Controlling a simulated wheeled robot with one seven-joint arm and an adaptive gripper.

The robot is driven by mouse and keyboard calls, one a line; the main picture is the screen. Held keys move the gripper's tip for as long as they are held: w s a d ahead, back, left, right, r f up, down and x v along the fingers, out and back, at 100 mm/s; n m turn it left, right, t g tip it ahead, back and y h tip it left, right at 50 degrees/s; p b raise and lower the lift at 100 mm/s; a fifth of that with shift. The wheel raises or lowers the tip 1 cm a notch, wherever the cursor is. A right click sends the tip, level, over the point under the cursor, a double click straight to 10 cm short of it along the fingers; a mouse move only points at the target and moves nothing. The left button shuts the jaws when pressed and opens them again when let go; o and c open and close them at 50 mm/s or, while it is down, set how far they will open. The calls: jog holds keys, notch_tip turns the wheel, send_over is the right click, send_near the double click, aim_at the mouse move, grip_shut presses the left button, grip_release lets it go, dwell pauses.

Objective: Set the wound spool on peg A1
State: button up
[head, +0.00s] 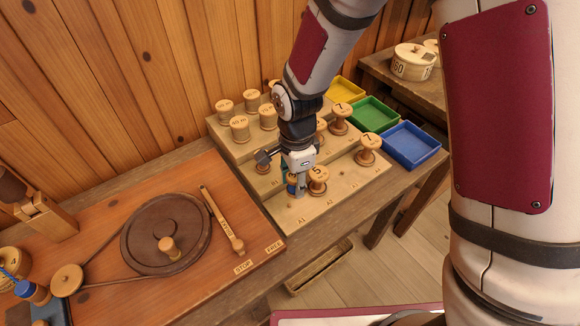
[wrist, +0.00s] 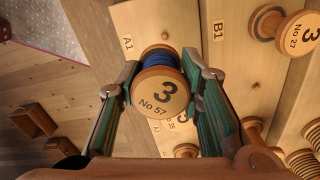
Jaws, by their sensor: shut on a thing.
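The wound spool (wrist: 158,92) has blue thread between wooden flanges, and its face reads "3 No 57" in the wrist view. My gripper (wrist: 160,64) is shut on it, one green-padded finger on each side. In the head view my gripper (head: 297,186) holds the blue spool (head: 291,184) over the front step of the peg rack (head: 345,192). The A1 label (wrist: 127,42) is just beyond the spool in the wrist view. A small dark spot near that label may be the peg, but I cannot tell. Contact between spool and rack is unclear.
A spool marked 5 (head: 318,176) stands close right of my gripper. Another, marked "3 No 27" (wrist: 292,36), stands by label B1. Several spools fill the upper steps. Yellow, green and blue trays (head: 410,145) lie behind right; a winding board (head: 110,210) lies left.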

aim_at(289, 204)
jog(key=shift+w+a+f+m, duration=0.1)
jog(key=shift+a+m, duration=0.5)
jog(key=shift+a, duration=0.1)
jog(key=shift+f+b, duration=1.4)
jog(key=shift+f, duration=0.5)
jog(key=shift+f+b, duration=0.35)
jog(key=shift+f, duration=0.35)
jog(key=shift+f, duration=0.3)
jog(key=shift+f, duration=0.65)
jog(key=o, duration=0.7)
